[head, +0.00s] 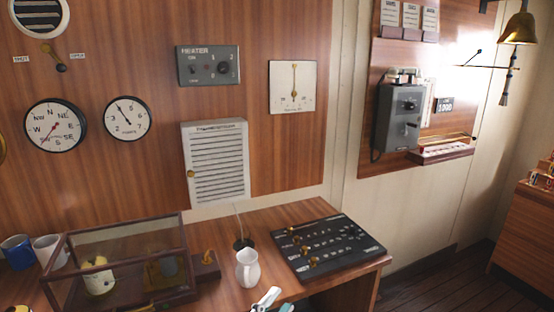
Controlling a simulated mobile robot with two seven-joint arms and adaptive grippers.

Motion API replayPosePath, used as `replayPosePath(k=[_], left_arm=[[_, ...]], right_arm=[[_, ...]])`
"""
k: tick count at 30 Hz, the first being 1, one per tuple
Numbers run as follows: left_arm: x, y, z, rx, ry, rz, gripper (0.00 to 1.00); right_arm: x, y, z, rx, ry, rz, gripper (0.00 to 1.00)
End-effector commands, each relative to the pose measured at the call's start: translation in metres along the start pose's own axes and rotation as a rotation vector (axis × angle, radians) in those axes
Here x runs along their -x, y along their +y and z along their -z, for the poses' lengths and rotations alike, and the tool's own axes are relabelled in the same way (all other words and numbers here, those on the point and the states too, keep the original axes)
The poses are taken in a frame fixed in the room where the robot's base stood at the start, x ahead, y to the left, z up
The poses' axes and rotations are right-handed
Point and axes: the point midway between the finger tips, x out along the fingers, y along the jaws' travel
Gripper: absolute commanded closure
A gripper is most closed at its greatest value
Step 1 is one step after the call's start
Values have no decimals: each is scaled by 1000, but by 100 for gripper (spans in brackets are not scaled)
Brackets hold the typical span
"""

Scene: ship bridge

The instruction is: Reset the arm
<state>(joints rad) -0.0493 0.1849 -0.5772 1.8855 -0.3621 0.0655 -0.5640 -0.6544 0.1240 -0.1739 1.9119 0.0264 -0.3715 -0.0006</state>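My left gripper (274,301) shows at the bottom edge of the head view, just in front of the desk and below the white jug. Only its pale and teal finger ends show, and they stand apart with nothing seen between them. The rest of the gripper is cut off by the frame edge. My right gripper is not in view.
On the wooden desk (215,285) stand a white jug (248,270), a black control panel (328,247) and a glass case (120,236). A blue mug (18,252) and a white mug (48,250) stand at the left. A telephone (398,117) hangs on the wall.

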Motion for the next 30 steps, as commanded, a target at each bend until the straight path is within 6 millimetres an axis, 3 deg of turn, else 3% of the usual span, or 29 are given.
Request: replayPosePath(k=[1, 3, 9, 15, 18, 23, 30], left_arm=[[21, 17, -27, 93, -91, -26, 73], [51, 38, -60, 214, -208, -53, 73], [152, 98, -133, 518, -528, -104, 73], [261, 146, -172, 754, -808, -115, 73], [300, 161, -180, 830, -904, -111, 73], [333, 172, -185, 889, -982, -105, 73], [337, 173, -186, 895, -991, -105, 73]], right_arm=[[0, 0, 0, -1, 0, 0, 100], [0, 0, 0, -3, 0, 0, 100], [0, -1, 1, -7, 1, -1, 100], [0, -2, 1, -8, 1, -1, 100], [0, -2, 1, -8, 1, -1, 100], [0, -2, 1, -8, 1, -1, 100], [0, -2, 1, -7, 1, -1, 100]])
